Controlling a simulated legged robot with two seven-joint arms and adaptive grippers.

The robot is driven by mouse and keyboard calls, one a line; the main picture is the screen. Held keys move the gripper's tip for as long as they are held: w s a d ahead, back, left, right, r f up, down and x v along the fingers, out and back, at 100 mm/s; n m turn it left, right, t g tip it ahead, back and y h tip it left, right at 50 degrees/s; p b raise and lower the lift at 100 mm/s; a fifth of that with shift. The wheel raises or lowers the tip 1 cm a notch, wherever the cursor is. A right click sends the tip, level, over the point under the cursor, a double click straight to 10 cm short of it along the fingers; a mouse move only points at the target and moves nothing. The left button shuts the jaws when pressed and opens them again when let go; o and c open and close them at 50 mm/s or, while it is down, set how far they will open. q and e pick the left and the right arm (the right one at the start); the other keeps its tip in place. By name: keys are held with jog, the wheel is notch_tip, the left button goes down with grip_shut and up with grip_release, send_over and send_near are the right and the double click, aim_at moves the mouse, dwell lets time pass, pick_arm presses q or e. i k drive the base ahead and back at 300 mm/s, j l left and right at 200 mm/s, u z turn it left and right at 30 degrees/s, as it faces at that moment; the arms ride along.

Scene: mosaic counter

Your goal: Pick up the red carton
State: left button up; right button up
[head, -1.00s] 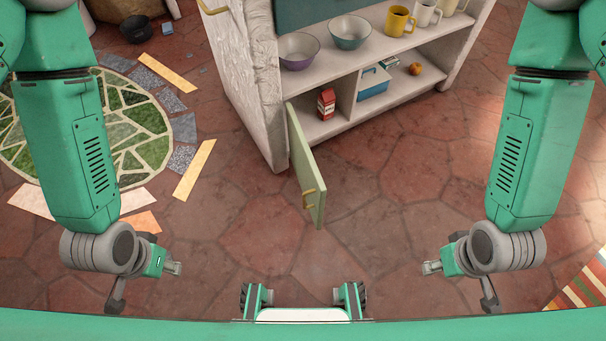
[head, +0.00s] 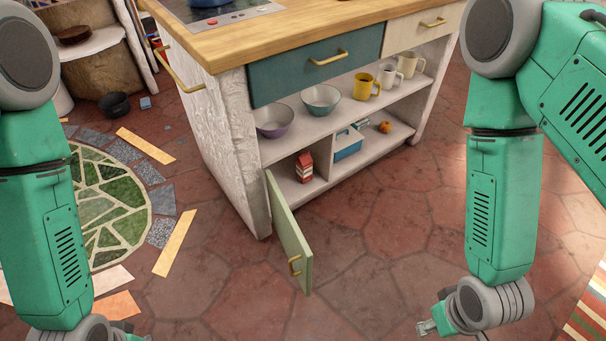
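The red carton (head: 304,167) is small, red and white with a peaked top. It stands upright on the lower shelf of the counter (head: 226,150), in the left compartment behind an open pale green door (head: 289,232). My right gripper (head: 427,328) is near the bottom edge of the head view, over the floor, well apart from the carton. Its fingers are small here and I cannot tell how far apart they are. My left gripper (head: 137,338) is mostly cut off at the bottom edge, with only a bit showing.
Bowls (head: 321,99) and mugs (head: 389,76) stand on the upper shelf. A blue box (head: 348,146) and an orange fruit (head: 385,127) are right of the divider. The open door juts out over the tiled floor. A striped rug (head: 588,318) lies at right.

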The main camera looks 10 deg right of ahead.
aim_at(304, 164)
jog(key=i+l, duration=0.1)
jog(key=l, duration=0.25)
jog(key=i+l, duration=0.1)
jog(key=l, duration=0.25)
jog(key=i+l, duration=0.15)
jog(key=l, duration=0.2)
jog(key=i+l, duration=0.1)
jog(key=l, duration=0.25)
jog(key=i+l, duration=0.35)
jog(key=l, duration=0.15)
jog(key=i+l, duration=0.4)
jog(key=i, duration=0.1)
jog(key=l+z, duration=0.05)
